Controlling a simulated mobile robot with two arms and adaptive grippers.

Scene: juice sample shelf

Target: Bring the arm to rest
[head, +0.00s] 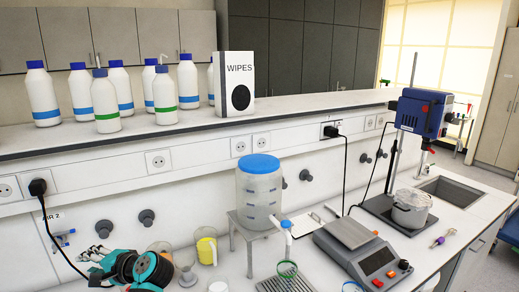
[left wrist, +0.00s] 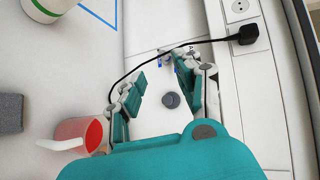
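My left gripper (head: 92,263) is at the lower left of the head view, in front of the white wall panel and above the bench. It is teal, white and black. In the left wrist view the two fingers of the left gripper (left wrist: 165,76) stand apart with nothing between them. A grey knob (left wrist: 171,100) on the panel shows in the gap behind them. A black cable (left wrist: 135,72) runs behind the fingers. My right gripper is in neither view.
A black plug (head: 38,187) sits in a socket left of the gripper. A yellow jug (head: 207,250) stands to its right, then a blue-lidded tank (head: 259,195) on a stand. A red cup (left wrist: 80,133) and a green-striped white container (left wrist: 45,10) show in the wrist view.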

